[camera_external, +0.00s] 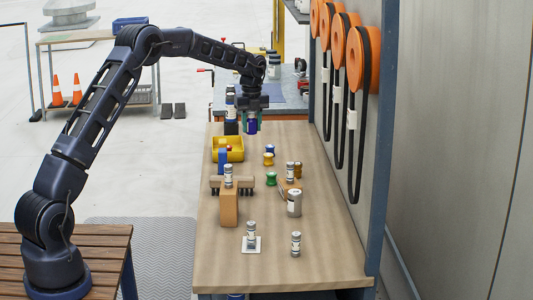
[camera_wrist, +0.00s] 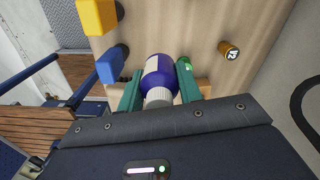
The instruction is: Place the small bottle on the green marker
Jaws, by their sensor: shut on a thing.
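My gripper (camera_external: 251,121) is at the far end of the wooden table, its teal fingers shut on a small dark blue bottle (camera_external: 252,127). In the wrist view, the bottle (camera_wrist: 158,76) sits between the two fingers, with a white label band and its pale grey end toward the camera. I cannot tell from the external view whether its lower end touches anything. A small green spool-like piece (camera_external: 271,179) stands mid-table, nearer than the gripper. I see no flat green patch that is plainly a marker; it may be hidden.
A yellow bin (camera_external: 236,155) stands close to the gripper. Yellow spools (camera_external: 268,158), a brush (camera_external: 214,186), a tan block (camera_external: 229,209) and several grey-capped bottles (camera_external: 295,243) crowd the table. One stands on a white square (camera_external: 258,250). A wall with orange reels (camera_external: 367,60) borders the right.

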